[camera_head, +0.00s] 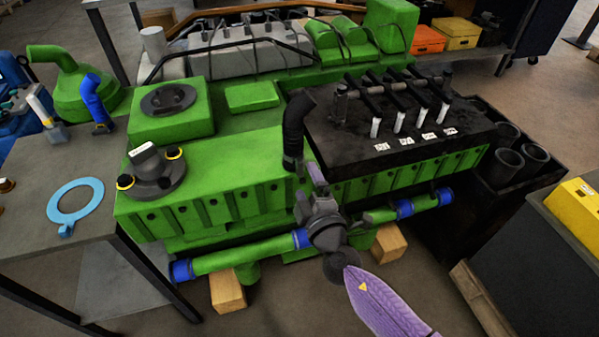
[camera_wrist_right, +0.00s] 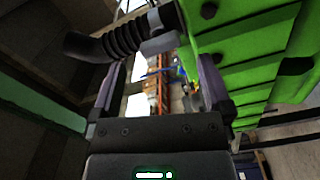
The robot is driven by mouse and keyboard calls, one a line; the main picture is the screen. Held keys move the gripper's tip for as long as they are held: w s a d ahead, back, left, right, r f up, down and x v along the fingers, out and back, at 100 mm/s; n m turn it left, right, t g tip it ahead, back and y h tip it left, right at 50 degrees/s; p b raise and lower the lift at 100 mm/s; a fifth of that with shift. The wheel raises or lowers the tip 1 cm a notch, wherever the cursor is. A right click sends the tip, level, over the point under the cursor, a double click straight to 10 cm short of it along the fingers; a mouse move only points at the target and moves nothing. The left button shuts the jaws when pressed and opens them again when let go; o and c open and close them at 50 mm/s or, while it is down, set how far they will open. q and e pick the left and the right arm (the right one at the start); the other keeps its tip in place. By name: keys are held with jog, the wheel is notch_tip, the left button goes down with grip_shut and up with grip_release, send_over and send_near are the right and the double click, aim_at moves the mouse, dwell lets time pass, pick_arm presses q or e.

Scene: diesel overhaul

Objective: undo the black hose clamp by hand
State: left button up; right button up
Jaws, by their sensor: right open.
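The black corrugated hose (camera_head: 297,125) bends down from the black engine top along the front of the green block. Its lower end, with a dark band-like clamp (camera_head: 291,164), sits just beyond my right gripper (camera_head: 312,175). In the right wrist view the hose (camera_wrist_right: 118,42) comes in from the upper left and ends in a dark grey block-like part (camera_wrist_right: 159,43), probably the clamp. That part lies ahead of and between the fingertips of my right gripper (camera_wrist_right: 160,70). The fingers are wide apart and hold nothing. Whether either finger touches the clamp is unclear. My left gripper is out of view.
The green engine block (camera_head: 240,165) stands close beside the gripper. A green pipe with blue collars (camera_head: 303,238) runs low along its front. A grey table with a light blue ring (camera_head: 63,217) is at left. A yellow case (camera_head: 576,212) is at right.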

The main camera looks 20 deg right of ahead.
aim_at(301, 171)
jog(key=m, duration=0.3)
jog(key=shift+m, duration=0.3)
jog(key=m+b, duration=0.1)
jog(key=m, duration=0.3)
jog(key=m+b, duration=0.1)
jog(key=m, duration=0.1)
jog(key=shift+f+m+b, duration=0.3)
jog(key=shift+f+m, duration=0.05)
jog(key=shift+m, duration=0.05)
jog(key=m, duration=0.3)
jog(key=shift+r, duration=0.15)
jog(key=shift+m, duration=0.6)
jog(key=w, duration=0.4)
jog(key=shift+a+r+b, duration=0.1)
jog(key=shift+b, duration=0.3)
jog(key=shift+w+r, duration=0.15)
jog(key=shift+w, duration=0.35)
jog(key=c, duration=0.9)
grip_shut()
